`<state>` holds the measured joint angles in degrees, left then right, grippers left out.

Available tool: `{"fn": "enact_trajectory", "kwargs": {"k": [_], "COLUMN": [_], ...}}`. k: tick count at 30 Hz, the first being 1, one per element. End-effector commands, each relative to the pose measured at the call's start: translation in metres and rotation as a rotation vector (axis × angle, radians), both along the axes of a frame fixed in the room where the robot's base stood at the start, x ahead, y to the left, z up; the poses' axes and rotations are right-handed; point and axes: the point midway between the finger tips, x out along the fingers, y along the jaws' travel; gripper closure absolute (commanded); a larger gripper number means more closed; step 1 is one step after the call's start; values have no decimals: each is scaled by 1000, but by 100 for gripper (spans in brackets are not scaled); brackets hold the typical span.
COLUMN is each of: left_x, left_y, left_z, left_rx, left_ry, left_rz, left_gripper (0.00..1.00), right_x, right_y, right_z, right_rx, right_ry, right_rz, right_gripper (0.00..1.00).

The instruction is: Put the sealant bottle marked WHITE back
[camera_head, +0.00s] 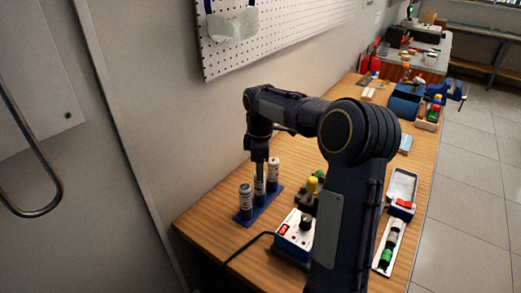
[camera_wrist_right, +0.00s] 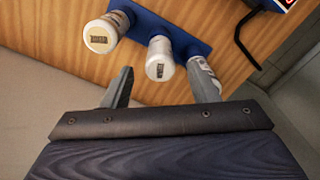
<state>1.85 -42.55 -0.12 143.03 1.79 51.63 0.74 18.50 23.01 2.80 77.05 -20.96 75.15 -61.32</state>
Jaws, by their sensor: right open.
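Three upright bottles stand in a row on a blue base (camera_head: 243,220) near the wall side of the bench: a near one (camera_head: 245,202), a middle one (camera_head: 259,187) and a far one (camera_head: 273,172). Their markings are too small to read, so I cannot tell which is WHITE. My right gripper (camera_head: 260,168) points down over the middle bottle. In the right wrist view its open fingers (camera_wrist_right: 161,82) are on either side of the middle bottle's cap (camera_wrist_right: 158,69). One end bottle (camera_wrist_right: 101,36) is clear; the other is partly hidden behind a finger. My left gripper is out of view.
A control box (camera_head: 293,238) with a cable stands right of the bottles, partly behind my arm. A white tray (camera_head: 388,244) holds green and dark parts. A blue bin (camera_head: 404,105) and a vise are farther back. A pegboard (camera_head: 270,32) hangs on the wall.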

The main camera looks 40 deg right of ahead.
Motion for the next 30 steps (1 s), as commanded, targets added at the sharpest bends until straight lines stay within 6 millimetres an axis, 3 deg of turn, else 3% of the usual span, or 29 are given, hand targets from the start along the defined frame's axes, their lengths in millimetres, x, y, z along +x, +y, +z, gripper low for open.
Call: {"fn": "enact_trajectory", "kwargs": {"k": [3, 9, 17, 20, 23, 27, 30], "left_x": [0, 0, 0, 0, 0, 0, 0], "left_y": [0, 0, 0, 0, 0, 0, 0], "left_z": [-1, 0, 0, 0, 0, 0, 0], "left_rx": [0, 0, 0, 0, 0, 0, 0], "left_ry": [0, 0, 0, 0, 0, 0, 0], "left_rz": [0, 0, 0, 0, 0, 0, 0], "left_gripper": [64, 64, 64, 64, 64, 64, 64], "right_x": [1, 0, -1, -10, -35, -96, -144], "right_y": [0, 0, 1, 8, 29, 78, 116], "right_z": [28, 59, 71, 77, 88, 96, 86], "right_rx": [-1, -1, 1, 8, 37, 137, 241], "right_ry": [-6, -2, -1, -23, -78, -185, -246], "right_rz": [1, 0, -1, -31, -118, -336, -515], "right_gripper": [46, 46, 46, 46, 46, 46, 46]}}
